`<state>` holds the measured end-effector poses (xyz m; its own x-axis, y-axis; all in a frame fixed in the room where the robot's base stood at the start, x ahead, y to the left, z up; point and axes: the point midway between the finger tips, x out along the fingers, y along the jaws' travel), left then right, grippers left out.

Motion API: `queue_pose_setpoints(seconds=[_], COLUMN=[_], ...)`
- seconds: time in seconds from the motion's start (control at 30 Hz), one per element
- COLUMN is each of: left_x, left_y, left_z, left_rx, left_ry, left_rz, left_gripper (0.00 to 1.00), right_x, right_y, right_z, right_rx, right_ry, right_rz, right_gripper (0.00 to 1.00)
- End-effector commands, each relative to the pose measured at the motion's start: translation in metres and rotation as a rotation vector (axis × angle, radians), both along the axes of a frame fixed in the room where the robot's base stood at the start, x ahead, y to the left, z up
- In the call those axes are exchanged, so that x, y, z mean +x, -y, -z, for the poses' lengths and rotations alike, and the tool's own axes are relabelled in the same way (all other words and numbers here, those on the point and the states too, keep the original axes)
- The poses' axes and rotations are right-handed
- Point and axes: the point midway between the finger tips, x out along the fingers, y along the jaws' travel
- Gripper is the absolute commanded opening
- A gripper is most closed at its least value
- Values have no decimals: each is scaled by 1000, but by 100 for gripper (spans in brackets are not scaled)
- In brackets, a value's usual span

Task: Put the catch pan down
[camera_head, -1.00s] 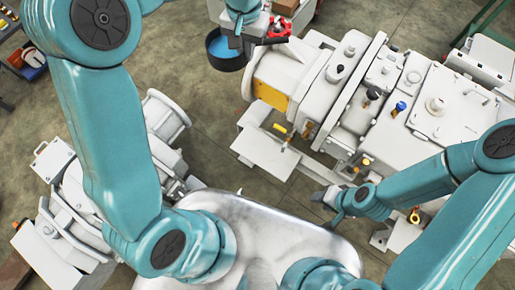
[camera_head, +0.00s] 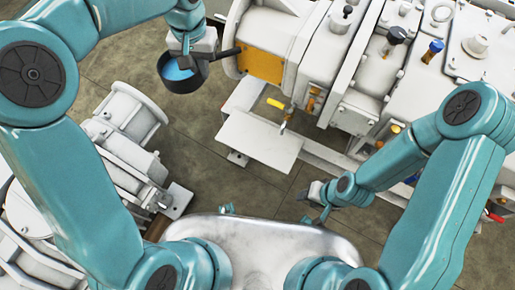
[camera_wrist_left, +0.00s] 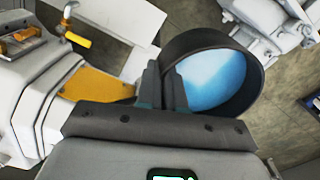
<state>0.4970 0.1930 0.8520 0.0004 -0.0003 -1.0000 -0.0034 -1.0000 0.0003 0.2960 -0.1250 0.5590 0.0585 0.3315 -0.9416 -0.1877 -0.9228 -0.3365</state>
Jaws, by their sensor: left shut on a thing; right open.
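The catch pan (camera_head: 181,85) is a round dark pan with a blue inside, in the upper left middle of the head view. My left gripper (camera_head: 190,60) is shut on it at the rim or handle side. A dark handle shows to its right, toward the white machine. In the left wrist view the pan (camera_wrist_left: 252,72) sits beyond the jaws, its blue inside facing the camera, and the fingers (camera_wrist_left: 163,90) meet at its near edge. Whether the pan touches anything below cannot be told. My right gripper (camera_head: 313,194) is open and empty, low in front of the machine.
The large white vacuum machine (camera_head: 350,60) with a yellow panel (camera_head: 259,66) stands right of the pan. A flat white plate (camera_head: 258,142) juts out below it. Other white machinery (camera_head: 120,130) stands at the left. Bare floor (camera_head: 205,115) lies between them.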

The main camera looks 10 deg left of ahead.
Motion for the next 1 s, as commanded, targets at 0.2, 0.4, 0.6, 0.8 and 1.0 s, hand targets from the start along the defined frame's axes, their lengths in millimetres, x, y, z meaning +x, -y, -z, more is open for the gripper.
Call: queue_pose_setpoints(seconds=[0.2,0.4,0.6,0.8,1.0], left_x=[-3,-6,-7,-6,-4], left_y=[0,-1,2,10,19], left_z=[85,145,179,179,161], left_rx=[0,0,-1,-1,-1], left_ry=[1,1,3,5,6], left_rz=[0,9,227,692,1221], left_gripper=[0,0,0,0,0], right_x=[2,3,3,2,-1], right_y=[2,3,3,1,-1], right_z=[90,152,190,192,174], right_rx=[-2,-2,-2,-1,0], right_ry=[3,5,6,2,-1], right_rz=[6,11,12,5,-5], right_gripper=[42,42,42,42,42])
